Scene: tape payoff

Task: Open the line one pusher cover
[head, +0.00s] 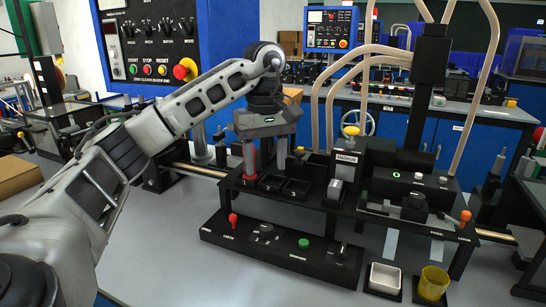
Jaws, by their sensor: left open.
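My left gripper (266,158) points down over the left part of the black tape machine (320,200), with its fingers apart. A red upright post (249,160) stands at its left side; I cannot tell if they touch. Just below and right of the gripper are small dark open trays (295,188). A dark block with a silver front (335,191) stands right of them, under a yellow knob (351,131). The labels are too small to read, so I cannot tell which part is the line one pusher cover. My right gripper is out of view.
A black control panel with a red lever (233,220) and a green button (303,243) lies in front. A white tray (385,278) and a yellow cup (433,284) stand front right. An orange-tipped lever (465,217) is at the right. Pale hoses (467,100) hang behind.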

